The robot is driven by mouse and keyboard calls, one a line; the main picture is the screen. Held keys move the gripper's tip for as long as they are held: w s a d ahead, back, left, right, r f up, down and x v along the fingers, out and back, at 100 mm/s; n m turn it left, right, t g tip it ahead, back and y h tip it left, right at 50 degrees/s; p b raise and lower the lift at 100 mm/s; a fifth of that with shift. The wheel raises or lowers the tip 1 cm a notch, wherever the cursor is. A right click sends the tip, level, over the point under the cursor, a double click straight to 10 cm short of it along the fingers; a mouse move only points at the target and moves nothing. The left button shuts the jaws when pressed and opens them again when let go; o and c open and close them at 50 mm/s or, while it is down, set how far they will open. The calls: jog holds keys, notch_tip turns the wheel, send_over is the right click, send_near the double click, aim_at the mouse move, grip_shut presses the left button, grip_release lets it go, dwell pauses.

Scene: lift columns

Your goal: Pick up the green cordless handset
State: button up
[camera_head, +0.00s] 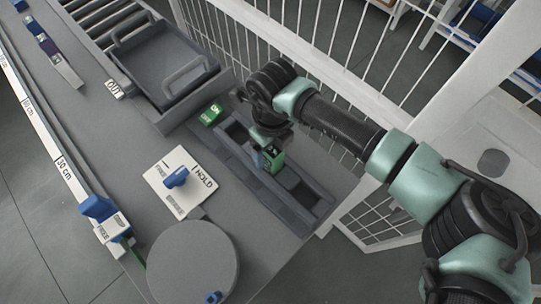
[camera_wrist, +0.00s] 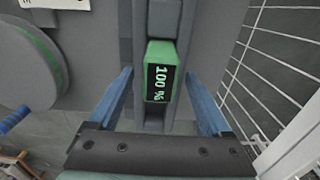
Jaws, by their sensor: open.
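The green cordless handset (camera_head: 272,156) stands in a slot of the long dark grey rack at the right side of the bench. In the wrist view the handset (camera_wrist: 160,62) shows a dark display reading "100 %". My gripper (camera_wrist: 159,74) is open, with one blue finger on each side of the handset and visible gaps between. In the head view my gripper (camera_head: 266,149) reaches down over the rack and partly hides the handset. The handset's lower part is hidden in the rack.
The dark grey rack (camera_head: 312,196) has empty slots. A white HOLD card (camera_head: 199,199) bears a blue item (camera_head: 176,178). A round grey disc (camera_head: 190,265) is at the front. A grey tray (camera_head: 150,65) with handles stands behind. A white wire fence (camera_head: 335,40) runs close along the right.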

jog(key=shift+f, duration=0.4)
grip_shut()
jog(key=shift+r, duration=0.1)
dwell(1.0)
